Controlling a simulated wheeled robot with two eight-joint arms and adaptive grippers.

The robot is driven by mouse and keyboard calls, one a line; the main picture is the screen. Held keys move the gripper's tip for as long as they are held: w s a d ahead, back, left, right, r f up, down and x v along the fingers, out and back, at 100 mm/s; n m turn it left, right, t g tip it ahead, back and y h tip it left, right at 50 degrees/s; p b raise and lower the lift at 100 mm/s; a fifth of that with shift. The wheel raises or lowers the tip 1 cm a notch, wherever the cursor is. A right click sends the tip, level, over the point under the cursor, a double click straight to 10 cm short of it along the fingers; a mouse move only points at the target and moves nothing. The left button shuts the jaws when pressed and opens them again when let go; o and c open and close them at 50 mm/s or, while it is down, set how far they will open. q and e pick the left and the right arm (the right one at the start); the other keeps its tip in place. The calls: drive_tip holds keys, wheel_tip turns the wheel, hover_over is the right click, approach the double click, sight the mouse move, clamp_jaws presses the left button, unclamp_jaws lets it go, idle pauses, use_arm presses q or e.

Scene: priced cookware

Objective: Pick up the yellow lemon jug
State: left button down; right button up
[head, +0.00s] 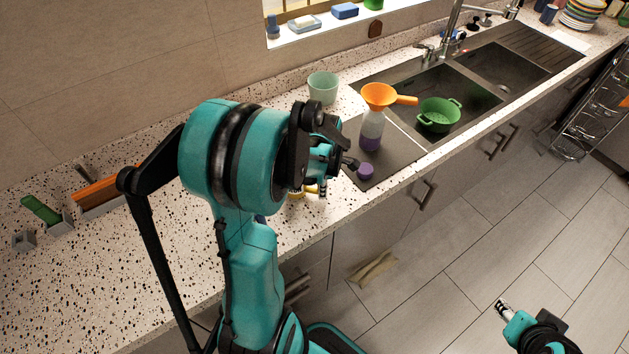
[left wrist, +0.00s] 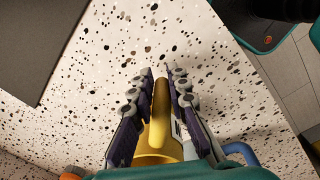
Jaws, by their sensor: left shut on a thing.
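The yellow lemon jug (left wrist: 156,136) shows in the left wrist view between the fingers of my left gripper (left wrist: 159,84), which is shut on its handle. Only the handle and part of the body show there. In the head view a small piece of the jug (head: 296,194) shows beneath my left gripper (head: 333,176), above the speckled counter near its front edge. The arm hides the rest, and I cannot tell whether the jug touches the counter. My right gripper (head: 503,306) is over the floor at the lower right, too small to read.
A purple-and-white bottle with an orange funnel (head: 379,95) stands right of my left gripper, with a purple cap (head: 366,171) nearby. A pale green cup (head: 323,87) stands behind. A blue item (left wrist: 240,152) lies close beside the jug.

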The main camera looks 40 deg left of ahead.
use_arm(q)
drive_tip(key=shift+r, duration=0.15)
drive_tip(key=shift+r+p, duration=0.55)
drive_tip(key=shift+r, duration=0.6)
drive_tip(key=shift+d+r+p, duration=0.15)
drive_tip(key=shift+r+p, duration=0.15)
drive_tip(key=shift+r, duration=0.65)
drive_tip(key=w+d+r+p, duration=0.2)
drive_tip(key=d+r, duration=0.4)
drive_tip(key=d, duration=0.5)
drive_tip(key=shift+w+r, duration=0.25)
drive_tip(key=shift+w, duration=0.3)
